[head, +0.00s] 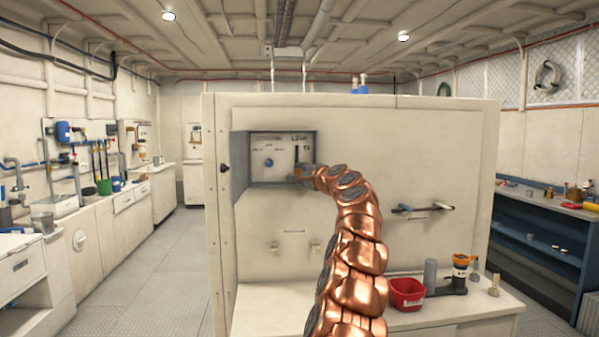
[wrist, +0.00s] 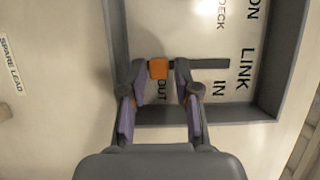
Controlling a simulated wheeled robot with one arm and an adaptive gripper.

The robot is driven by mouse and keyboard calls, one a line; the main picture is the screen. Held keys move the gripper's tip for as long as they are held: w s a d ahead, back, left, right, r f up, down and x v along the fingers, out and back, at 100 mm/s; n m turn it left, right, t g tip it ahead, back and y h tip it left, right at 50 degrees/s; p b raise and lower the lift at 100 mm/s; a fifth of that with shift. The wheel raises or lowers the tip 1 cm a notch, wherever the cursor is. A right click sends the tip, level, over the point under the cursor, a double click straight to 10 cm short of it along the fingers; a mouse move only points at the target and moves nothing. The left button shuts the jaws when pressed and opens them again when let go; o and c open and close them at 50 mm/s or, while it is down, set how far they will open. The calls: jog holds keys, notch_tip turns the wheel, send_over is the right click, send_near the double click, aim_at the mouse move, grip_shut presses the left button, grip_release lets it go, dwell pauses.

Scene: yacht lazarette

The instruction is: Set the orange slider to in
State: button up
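The orange slider (wrist: 158,68) is a small block on a dark straight slot (wrist: 210,64) in a white panel (wrist: 215,35). It sits at the slot's left end in the wrist view, by the word OUT. The word IN is printed by the slot's other end. My gripper (wrist: 157,88) is open, with one finger on each side of the slider; I cannot tell whether either touches it. In the head view my gripper (head: 302,173) is at the lower right of the recessed panel (head: 268,142), and the slider cannot be made out there.
A grey frame (wrist: 235,113) borders the panel close to my fingers. In the head view a blue knob (head: 269,162) is on the panel's left. Below, a counter holds a red bin (head: 406,293) and a grey cylinder (head: 430,275).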

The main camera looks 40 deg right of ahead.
jog(key=shift+w+d, duration=0.1)
jog(key=shift+w, duration=0.3)
grip_shut()
dwell(0.5)
